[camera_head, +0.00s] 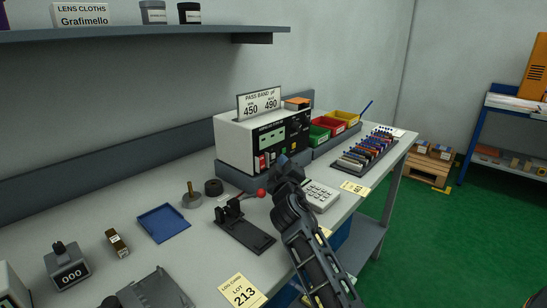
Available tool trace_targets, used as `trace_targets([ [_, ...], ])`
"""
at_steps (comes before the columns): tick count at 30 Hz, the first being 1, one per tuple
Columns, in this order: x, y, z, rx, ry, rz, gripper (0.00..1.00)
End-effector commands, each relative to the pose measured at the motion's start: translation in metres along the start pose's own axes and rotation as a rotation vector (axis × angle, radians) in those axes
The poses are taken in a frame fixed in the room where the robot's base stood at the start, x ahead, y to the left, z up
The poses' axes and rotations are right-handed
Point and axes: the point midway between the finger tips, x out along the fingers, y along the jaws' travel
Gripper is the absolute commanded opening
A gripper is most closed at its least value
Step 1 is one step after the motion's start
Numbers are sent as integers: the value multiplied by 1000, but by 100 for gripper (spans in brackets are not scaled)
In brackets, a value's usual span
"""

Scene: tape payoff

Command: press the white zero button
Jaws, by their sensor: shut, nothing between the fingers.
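The white-cased meter (233,146) stands on a grey base at the back of the bench, with a dark front panel (297,130). The panel carries a green display, a red switch (260,163) at lower left and several small controls. I cannot make out the white zero button for certain at this size; my gripper may hide part of the lower panel. My gripper (281,160) is shut and empty, in front of the lower panel. I cannot tell whether its tips touch the panel.
A black fixture with a red-knobbed lever (261,193) stands left of my arm, and a calculator-like keypad (320,195) right of it. A blue tray (163,222), coloured bins (333,124) and a filled rack (365,151) are on the bench. A shelf (150,34) overhangs the back left.

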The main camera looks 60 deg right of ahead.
Motion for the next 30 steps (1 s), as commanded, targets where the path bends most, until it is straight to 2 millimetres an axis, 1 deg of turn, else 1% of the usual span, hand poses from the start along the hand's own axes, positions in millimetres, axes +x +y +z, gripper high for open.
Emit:
trace_targets([
  [15, 6, -4, -4, 0, 0, 0, 0],
  [30, 7, -5, -5, 0, 0, 0, 0],
])
